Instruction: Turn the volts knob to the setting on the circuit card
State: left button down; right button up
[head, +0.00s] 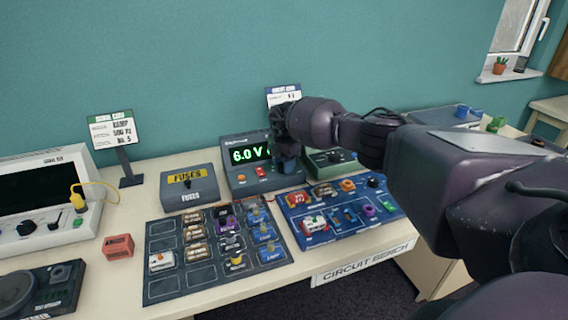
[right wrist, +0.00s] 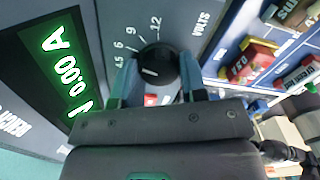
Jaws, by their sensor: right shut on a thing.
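The power supply (head: 245,180) stands at the back of the bench, with a green display (head: 250,154) reading 6.0 V. Its black volts knob (right wrist: 157,66) shows in the right wrist view beside a scale of 4.5, 6, 9 and 12. My right gripper (head: 285,163) is shut on the knob, with one finger on each side; it also shows in the right wrist view (right wrist: 158,84). The gripper hides the knob in the head view. A card with a blue header (head: 283,96) stands behind the supply, partly covered by my right arm, its text too small to read. My left gripper is out of view.
A fuses box (head: 190,190) stands left of the supply. A green-headed card on a stand (head: 112,130) is further left. Bare bench shows around the red block (head: 118,247).

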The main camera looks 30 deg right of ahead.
jog(key=o, duration=0.9)
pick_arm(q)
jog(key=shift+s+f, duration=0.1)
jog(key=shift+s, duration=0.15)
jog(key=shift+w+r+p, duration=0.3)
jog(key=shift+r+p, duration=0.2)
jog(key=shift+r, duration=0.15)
pick_arm(e)
notch_tip(320, 180, up, 11)
jog(key=shift+f, duration=0.1)
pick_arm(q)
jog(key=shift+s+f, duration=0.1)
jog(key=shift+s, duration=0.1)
